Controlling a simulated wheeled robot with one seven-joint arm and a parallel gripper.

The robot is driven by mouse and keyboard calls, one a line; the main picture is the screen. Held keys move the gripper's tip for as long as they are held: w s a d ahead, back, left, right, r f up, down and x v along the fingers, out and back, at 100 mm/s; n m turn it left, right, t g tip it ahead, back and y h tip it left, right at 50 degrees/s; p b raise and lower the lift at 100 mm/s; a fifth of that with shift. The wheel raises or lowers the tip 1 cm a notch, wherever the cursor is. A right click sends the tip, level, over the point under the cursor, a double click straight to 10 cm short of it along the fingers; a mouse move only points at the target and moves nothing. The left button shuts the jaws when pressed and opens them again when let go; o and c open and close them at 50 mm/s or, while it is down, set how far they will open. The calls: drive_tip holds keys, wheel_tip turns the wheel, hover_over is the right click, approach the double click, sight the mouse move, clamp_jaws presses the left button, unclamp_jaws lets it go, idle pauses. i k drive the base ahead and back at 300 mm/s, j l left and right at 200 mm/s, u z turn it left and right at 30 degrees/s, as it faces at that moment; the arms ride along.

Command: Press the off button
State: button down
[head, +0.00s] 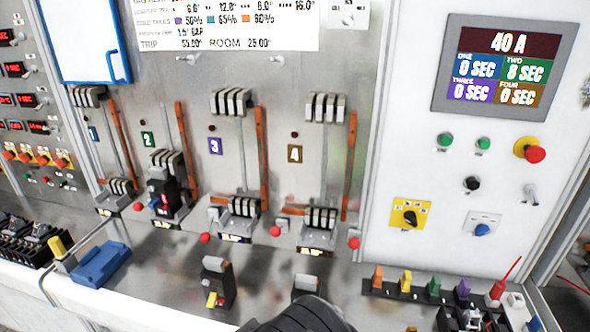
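No button carries a readable "off" label. The white panel on the right has a red mushroom button on a yellow base (532,152), two green buttons (445,140) and (484,143), and a black round knob or button (472,183). Below them are a black rotary switch on a yellow plate (410,217) and a blue knob (482,230). Part of my dark arm end or gripper (300,318) shows at the bottom edge, well below and left of these controls. Its fingers cannot be made out, and nothing is seen held.
Numbered breaker stations fill the middle; a black breaker (165,195) sits in station 2. Loose breakers (216,282), a blue clamp (101,263) and coloured connectors (434,288) occupy the ledge.

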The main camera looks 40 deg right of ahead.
sight(473, 183)
drive_tip(key=z, duration=2.7)
